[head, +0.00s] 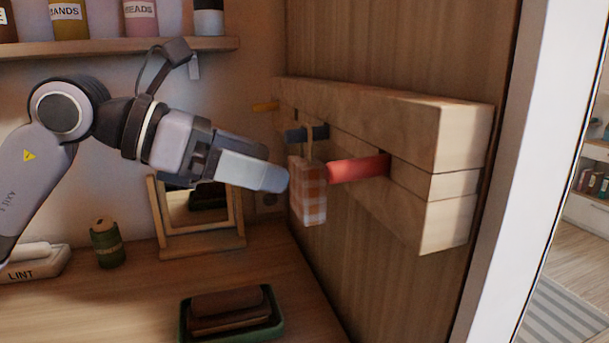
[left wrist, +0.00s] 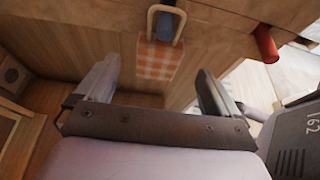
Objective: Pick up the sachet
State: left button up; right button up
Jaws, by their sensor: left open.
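The sachet (head: 309,194) is a small orange and white checked bag. It hangs by a tan loop from a dark peg (head: 307,133) on a wooden peg rail (head: 400,120). In the left wrist view the sachet (left wrist: 158,60) lies beyond my fingertips, between them in the picture, with its loop above it. My left gripper (head: 280,180) is beside the sachet, on its left in the head view. In the left wrist view my left gripper (left wrist: 165,85) has its fingers wide apart with nothing between them. My right gripper is in neither view.
A red peg (head: 358,168) sticks out to the right of the sachet, and a yellow peg (head: 266,107) is farther left. A shelf (head: 120,47) is above.

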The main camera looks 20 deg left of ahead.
aim_at(292, 161)
pick_arm(q)
jog(key=x, duration=0.5)
jog(key=shift+w+d+f+p, duration=0.1)
jog(key=shift+w+d+p, duration=0.1)
jog(key=shift+p, duration=0.2)
jog(key=shift+a, duration=0.1)
jog(key=c, duration=1)
jog(key=shift+c, duration=0.3)
jog(key=shift+r, duration=0.6)
jog(key=shift+a+r, duration=0.15)
jog(key=shift+r, duration=0.05)
jog(key=shift+s+a+b, duration=0.9)
jog(key=shift+s+a, duration=0.75)
jog(key=shift+a, duration=0.8)
jog(key=shift+s+a+b, duration=0.85)
jog(key=shift+s+a, duration=0.85)
jog(key=shift+a, duration=0.75)
jog(key=shift+s+a+b, duration=0.9)
jog(key=shift+s+a, duration=0.75)
jog(key=shift+a, duration=0.8)
